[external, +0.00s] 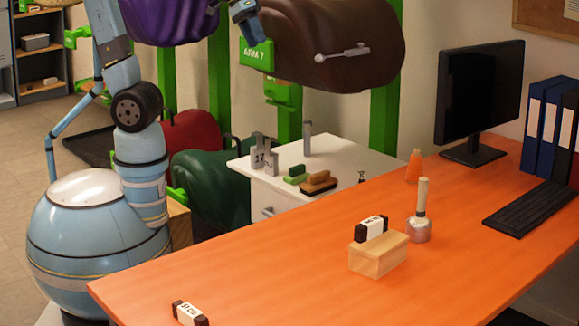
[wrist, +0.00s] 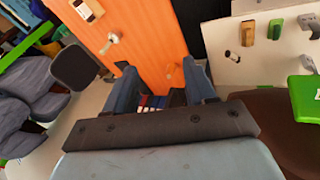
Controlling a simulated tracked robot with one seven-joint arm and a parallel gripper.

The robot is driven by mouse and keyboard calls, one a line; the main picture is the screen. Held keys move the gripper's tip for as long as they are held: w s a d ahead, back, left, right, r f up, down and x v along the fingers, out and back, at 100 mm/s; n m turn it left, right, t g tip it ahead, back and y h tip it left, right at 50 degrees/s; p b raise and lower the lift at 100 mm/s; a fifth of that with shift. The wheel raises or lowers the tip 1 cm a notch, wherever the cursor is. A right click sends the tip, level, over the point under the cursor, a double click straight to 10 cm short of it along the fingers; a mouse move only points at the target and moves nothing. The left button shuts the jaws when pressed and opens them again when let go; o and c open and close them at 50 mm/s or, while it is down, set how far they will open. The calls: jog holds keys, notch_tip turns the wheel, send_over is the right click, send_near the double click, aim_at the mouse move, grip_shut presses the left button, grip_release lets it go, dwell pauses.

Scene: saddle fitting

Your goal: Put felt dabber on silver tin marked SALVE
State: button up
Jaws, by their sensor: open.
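A squat silver-grey round piece (external: 418,232) stands on the orange desk with a pale upright handle (external: 422,196) rising from it. I cannot tell whether this is the dabber, the tin, or both together, and I can read no SALVE mark. It also shows near the top of the wrist view (wrist: 112,40). My gripper (external: 248,28) is raised at the top of the external view, left of and well apart from the desk items. In the wrist view my gripper (wrist: 163,82) has its two fingers apart with nothing held between them.
A wooden block (external: 377,253) bears a dark-ended, white-labelled piece (external: 371,228); a similar labelled piece (external: 189,314) lies at the desk's near edge. A white cabinet (external: 335,152) holds brushes (external: 318,182) and grey weights (external: 264,157). A brown saddle form (external: 345,45) stands behind.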

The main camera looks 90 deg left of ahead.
jog(key=s+a+f+m+y, duration=0.1)
jog(key=s+f+m, duration=0.1)
jog(key=s, duration=0.5)
jog(key=s+a+f+m+y, duration=0.1)
jog(key=s+f+m, duration=0.1)
jog(key=s+m, duration=0.2)
jog(key=s, duration=0.2)
jog(key=shift+s+a+t, duration=0.35)
jog(key=shift+a+t, duration=0.05)
jog(key=shift+f, duration=0.1)
